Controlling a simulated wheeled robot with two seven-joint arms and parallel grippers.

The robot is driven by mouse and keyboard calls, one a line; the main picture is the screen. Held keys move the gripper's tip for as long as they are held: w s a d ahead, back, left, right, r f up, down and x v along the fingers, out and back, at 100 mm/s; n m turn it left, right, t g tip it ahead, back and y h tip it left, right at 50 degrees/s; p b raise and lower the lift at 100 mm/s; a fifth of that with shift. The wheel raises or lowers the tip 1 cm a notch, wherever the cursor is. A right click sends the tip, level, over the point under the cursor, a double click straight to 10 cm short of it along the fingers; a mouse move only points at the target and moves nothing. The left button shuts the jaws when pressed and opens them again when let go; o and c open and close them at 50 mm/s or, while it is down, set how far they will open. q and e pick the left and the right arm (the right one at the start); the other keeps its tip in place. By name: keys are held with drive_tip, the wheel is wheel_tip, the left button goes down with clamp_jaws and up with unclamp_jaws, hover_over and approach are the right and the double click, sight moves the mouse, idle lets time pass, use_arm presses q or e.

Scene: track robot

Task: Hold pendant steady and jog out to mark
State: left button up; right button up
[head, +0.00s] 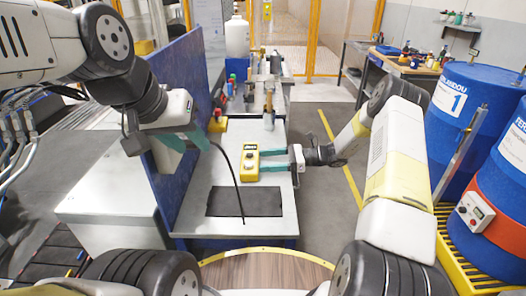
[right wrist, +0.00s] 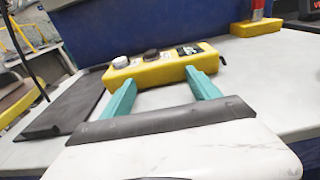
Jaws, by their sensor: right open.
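The yellow pendant (head: 250,162), with knobs and a small dark panel on its face, lies on the light bench top (head: 215,175). My right gripper (head: 262,161) is open at its right side, with two teal fingers spread towards it. In the right wrist view the pendant (right wrist: 165,67) lies just beyond the fingertips (right wrist: 160,80); I cannot tell whether they touch it. My left gripper (head: 195,148) hangs near the top edge of the blue panel (head: 180,90), its teal fingers apart and nothing seen between them. I cannot make out a mark for certain.
A black mat (head: 244,203) lies at the bench's near end, with a black cable (head: 232,168) running down to it. A yellow block with a red top (head: 218,123) stands further back, beside a narrow track-like row (head: 268,100). Blue drums (head: 470,105) stand at right.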

drive_tip(key=shift+a, duration=0.15)
drive_tip(key=shift+c, duration=0.4)
clamp_jaws()
drive_tip(key=shift+o, duration=0.6)
unclamp_jaws()
